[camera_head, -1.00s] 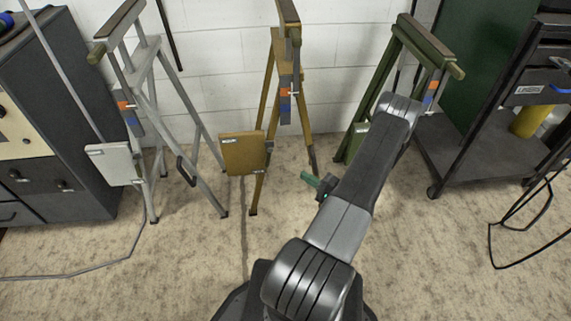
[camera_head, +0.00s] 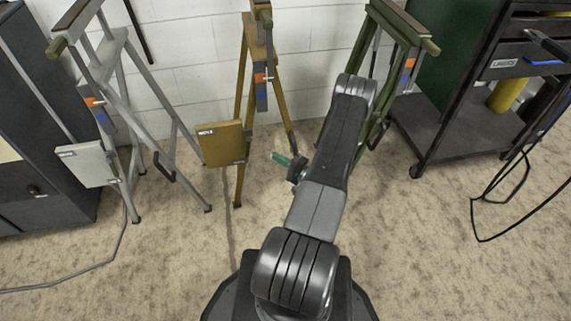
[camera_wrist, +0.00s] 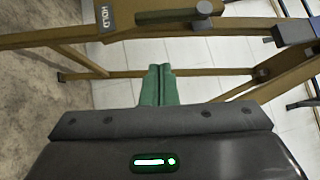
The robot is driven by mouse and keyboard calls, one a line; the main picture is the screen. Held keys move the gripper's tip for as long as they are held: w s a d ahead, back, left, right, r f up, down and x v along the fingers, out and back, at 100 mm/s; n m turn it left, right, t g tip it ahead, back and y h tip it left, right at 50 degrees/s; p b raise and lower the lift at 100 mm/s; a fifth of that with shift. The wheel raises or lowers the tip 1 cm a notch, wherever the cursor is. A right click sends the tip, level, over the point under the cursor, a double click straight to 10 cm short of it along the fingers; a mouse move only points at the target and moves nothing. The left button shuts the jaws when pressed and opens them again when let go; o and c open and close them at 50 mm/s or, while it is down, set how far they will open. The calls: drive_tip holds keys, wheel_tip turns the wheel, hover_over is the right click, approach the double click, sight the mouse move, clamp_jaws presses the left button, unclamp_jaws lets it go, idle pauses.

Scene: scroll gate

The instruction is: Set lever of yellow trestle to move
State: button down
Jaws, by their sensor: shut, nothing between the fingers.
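The yellow trestle (camera_head: 239,120) stands against the wall in the middle of the head view. It has a square yellow-brown panel (camera_head: 221,144) low on its left and a grey strip with orange and blue marks (camera_head: 260,85) higher up. In the wrist view its frame (camera_wrist: 60,37) lies sideways. A dark piece with a HOLD label (camera_wrist: 107,20) and a dull green bar with a round knob (camera_wrist: 175,15) show near the top edge; I cannot tell for sure which part is the lever. My gripper (camera_head: 281,158) is to the right of the panel, green fingers (camera_wrist: 158,85) shut and empty, apart from the trestle.
A grey trestle (camera_head: 118,120) stands at left and a green trestle (camera_head: 398,45) at right, partly behind my arm. A dark cart (camera_head: 440,135) is further right, with a black cable on the floor (camera_head: 475,215). A dark cabinet (camera_head: 40,130) is at far left.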

sight(248, 146)
drive_tip(key=a+r+b, duration=0.1)
drive_tip(key=a, duration=0.6)
drive_tip(key=shift+w+a, duration=0.2)
drive_tip(key=shift+w, duration=0.25)
drive_tip(key=shift+r, duration=0.1)
